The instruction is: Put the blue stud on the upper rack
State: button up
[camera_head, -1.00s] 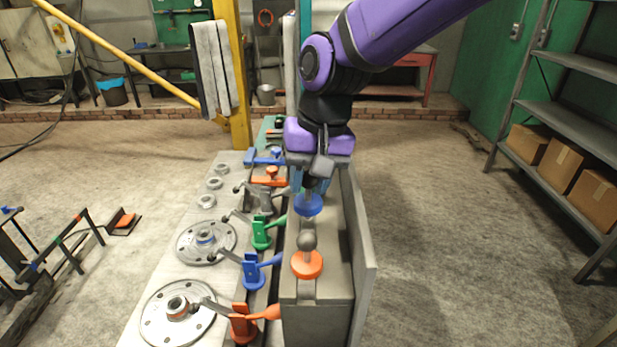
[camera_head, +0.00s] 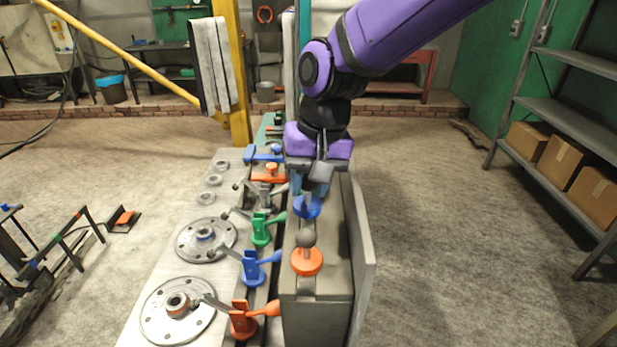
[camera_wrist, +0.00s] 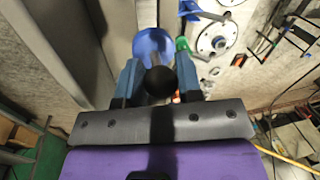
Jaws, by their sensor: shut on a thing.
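The blue stud (camera_head: 307,208) has a round blue disc and stands on the grey block, behind the orange stud. My gripper (camera_head: 309,186) is directly above it, pointing down, with its fingers at the stud's top. In the wrist view, the dark ball knob of the blue stud (camera_wrist: 153,43) sits between the two blue fingers of my gripper (camera_wrist: 160,80), which are shut on it. The fingers hide part of the stem. A dark frame rack (camera_head: 73,240) with orange, green and blue bands stands at the left. I cannot tell whether it is the upper rack.
An orange stud (camera_head: 306,262) with a ball knob stands in front on the grey block (camera_head: 318,310). Coloured toggle clamps (camera_head: 252,268) and flanged discs (camera_head: 177,310) line the bench to the left. A yellow post (camera_head: 235,100) rises behind. Shelving (camera_head: 560,120) with boxes is at right.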

aim_at(309, 204)
jog(key=shift+f, duration=1.7)
jog(key=o, duration=0.7)
jog(key=shift+c, duration=0.2)
jog(key=shift+r, duration=3.75)
